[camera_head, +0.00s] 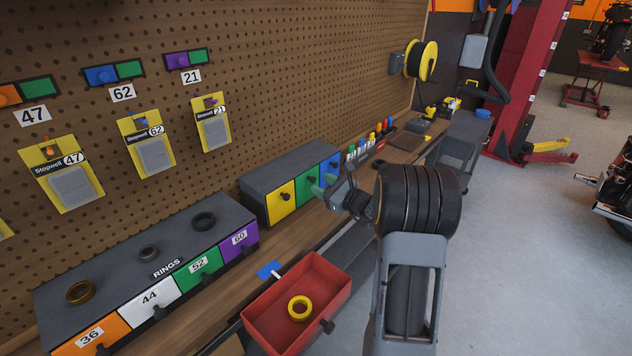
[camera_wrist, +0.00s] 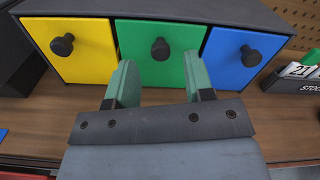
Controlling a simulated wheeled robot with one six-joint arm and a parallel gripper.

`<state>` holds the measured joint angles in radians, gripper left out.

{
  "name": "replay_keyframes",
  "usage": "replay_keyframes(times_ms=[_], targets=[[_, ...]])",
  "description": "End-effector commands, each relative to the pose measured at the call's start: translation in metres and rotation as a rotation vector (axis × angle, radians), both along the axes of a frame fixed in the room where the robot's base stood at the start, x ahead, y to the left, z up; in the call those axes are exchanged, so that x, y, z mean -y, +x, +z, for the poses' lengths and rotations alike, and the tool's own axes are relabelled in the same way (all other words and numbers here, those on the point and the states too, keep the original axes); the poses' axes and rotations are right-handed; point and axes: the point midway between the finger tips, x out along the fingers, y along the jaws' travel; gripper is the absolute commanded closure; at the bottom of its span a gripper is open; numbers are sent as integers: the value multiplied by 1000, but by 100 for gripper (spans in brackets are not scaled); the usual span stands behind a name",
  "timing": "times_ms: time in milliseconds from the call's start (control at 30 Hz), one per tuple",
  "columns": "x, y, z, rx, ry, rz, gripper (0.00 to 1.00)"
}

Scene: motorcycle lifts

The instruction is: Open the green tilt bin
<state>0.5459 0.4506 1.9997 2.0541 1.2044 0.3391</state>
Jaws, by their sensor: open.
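The green tilt bin (camera_wrist: 161,68) is the middle one of three bins in a dark grey cabinet (camera_wrist: 190,8). It looks closed and flush with its neighbours, and has a round black knob (camera_wrist: 160,49). In the head view the green bin (camera_head: 307,186) is partly covered by my gripper. My gripper (camera_wrist: 158,82) has two green fingers, spread apart and empty. They point at the green bin, one on each side of the knob in the wrist view. In the head view my gripper (camera_head: 325,185) is close in front of the bins; I cannot tell if it touches.
The yellow bin (camera_wrist: 75,48) is on the left and the blue bin (camera_wrist: 243,58) on the right, both closed. A red open box (camera_head: 297,302) with a yellow ring sits lower, in front. The rings cabinet (camera_head: 152,270) is on the left of the bench.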

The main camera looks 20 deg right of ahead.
Motion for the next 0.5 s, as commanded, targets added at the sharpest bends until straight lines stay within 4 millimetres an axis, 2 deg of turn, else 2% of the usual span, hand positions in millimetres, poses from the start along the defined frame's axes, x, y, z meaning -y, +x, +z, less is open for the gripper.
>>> replay_keyframes(times_ms=[200,500], targets=[[-9,18,0,0,-1,1,52],[-11,23,0,0,0,1,52]])
